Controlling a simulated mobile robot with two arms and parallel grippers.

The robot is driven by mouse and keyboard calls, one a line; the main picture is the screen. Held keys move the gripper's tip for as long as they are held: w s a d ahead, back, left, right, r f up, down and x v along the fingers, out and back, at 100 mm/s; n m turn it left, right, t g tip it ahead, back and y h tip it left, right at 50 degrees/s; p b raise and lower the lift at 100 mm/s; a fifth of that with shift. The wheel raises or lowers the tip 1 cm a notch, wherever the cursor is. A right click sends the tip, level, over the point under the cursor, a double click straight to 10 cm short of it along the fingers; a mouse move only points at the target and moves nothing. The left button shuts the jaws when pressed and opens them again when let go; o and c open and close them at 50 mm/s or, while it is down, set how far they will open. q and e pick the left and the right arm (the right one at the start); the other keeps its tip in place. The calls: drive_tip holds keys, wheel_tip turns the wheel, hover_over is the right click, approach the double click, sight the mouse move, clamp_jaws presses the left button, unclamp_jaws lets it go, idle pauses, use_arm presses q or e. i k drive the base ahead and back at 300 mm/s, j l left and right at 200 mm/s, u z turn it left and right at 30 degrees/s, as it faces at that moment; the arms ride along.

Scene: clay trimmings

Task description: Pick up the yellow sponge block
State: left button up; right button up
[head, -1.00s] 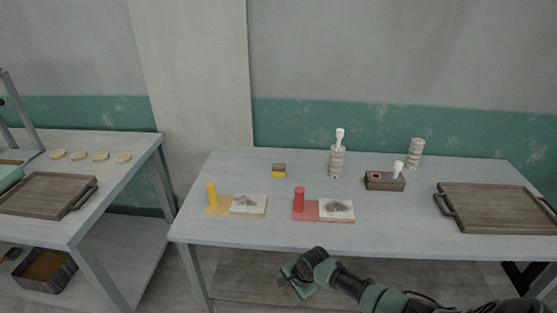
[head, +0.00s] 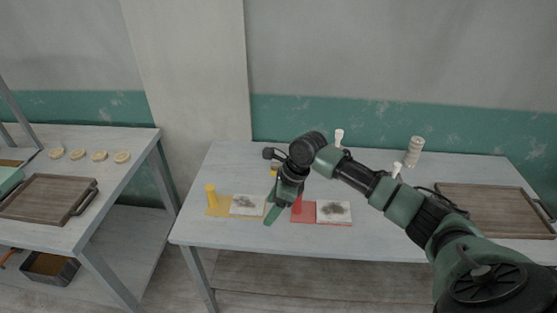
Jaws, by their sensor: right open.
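The yellow sponge block (head: 274,172) is almost wholly hidden behind my right gripper in the head view; only a small yellow bit shows at the gripper's left edge. It lies toward the back of the grey table. My right gripper (head: 276,207) is open, over the table, with its fingers pointing down, in front of the sponge in the picture. Nothing shows between its fingers. My left gripper is not in view.
A yellow board (head: 217,211) with a yellow cylinder (head: 211,195) lies left of the gripper. A red board (head: 304,216) lies right of it. A wooden tray (head: 490,212) is at the right. The table's front left stretch (head: 215,233) is clear.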

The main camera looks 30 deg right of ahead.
sight(275, 166)
drive_tip(key=i+l, duration=1)
drive_tip(key=l, duration=0.15)
